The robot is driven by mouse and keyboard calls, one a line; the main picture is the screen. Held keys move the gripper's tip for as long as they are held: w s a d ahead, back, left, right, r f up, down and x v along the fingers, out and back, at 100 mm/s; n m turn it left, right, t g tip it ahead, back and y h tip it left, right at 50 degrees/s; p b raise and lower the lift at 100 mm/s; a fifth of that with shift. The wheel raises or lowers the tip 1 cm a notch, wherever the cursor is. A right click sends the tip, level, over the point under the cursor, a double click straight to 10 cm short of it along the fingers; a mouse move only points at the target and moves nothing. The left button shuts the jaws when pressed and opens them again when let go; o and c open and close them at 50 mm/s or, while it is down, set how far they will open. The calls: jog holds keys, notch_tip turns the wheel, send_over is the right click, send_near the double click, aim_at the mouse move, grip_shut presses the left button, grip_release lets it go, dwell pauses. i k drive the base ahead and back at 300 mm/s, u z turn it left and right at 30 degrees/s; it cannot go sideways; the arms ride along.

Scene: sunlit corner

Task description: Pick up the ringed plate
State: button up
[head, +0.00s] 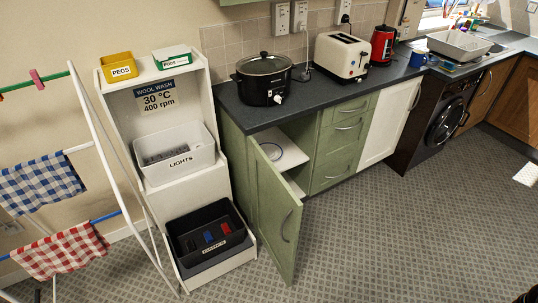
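The ringed plate (272,151) is pale with a dark ring. It lies flat on the upper shelf (298,165) inside the green base cabinet, below the dark worktop. The cabinet door (275,215) stands wide open towards the room, and its upper part crosses in front of the lower interior. The near edge of the plate is close to the door's top edge, and part of it may be hidden. My gripper is not in view.
A slow cooker (264,78), toaster (341,56) and red kettle (384,44) stand on the worktop (330,100). A white shelf unit with bins (178,153) and a drying rack (105,150) stand left. The tiled floor (400,225) right of the door is clear.

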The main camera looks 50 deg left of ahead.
aim_at(274, 150)
jog(key=i, duration=1.55)
jog(key=u, duration=0.55)
jog(key=i, duration=0.75)
jog(key=u, duration=0.75)
jog(key=i, duration=0.5)
jog(key=u, duration=0.75)
jog(key=i, duration=0.5)
jog(key=u, duration=0.25)
